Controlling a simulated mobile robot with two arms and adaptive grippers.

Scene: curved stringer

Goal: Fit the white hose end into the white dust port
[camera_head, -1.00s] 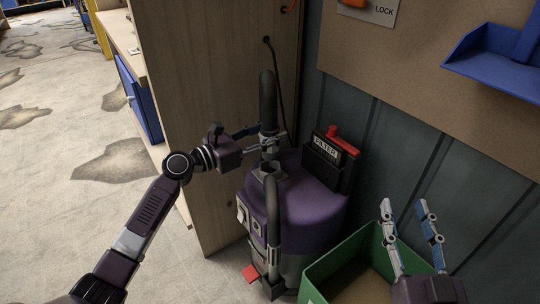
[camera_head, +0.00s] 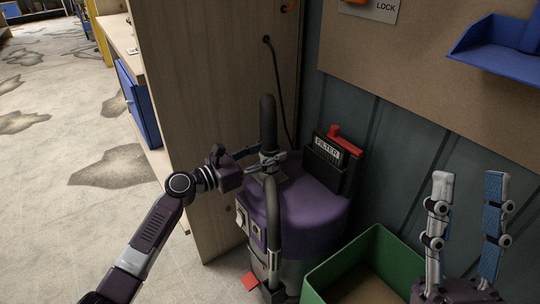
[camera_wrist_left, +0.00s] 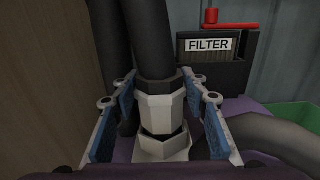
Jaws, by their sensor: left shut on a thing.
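The white hose end (camera_wrist_left: 160,108) is a pale faceted collar on a thick dark hose (camera_head: 267,122). My left gripper (camera_head: 264,158) is shut on it, with a blue-padded finger on each side in the left wrist view. The white dust port (camera_wrist_left: 164,148) is on top of the purple vacuum (camera_head: 312,205), directly below the hose end. A dark band shows between the two pale parts; I cannot tell whether the hose end is inside the port. In the head view my gripper mostly hides this spot. My right gripper (camera_head: 468,190) is open and empty at the right.
A black filter box (camera_head: 327,160) with a red handle (camera_head: 347,143) stands behind the port. A second thick hose (camera_head: 273,215) curves down the vacuum's front. A wooden panel (camera_head: 215,100) is close behind my left gripper. A green bin (camera_head: 372,242) stands at the right.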

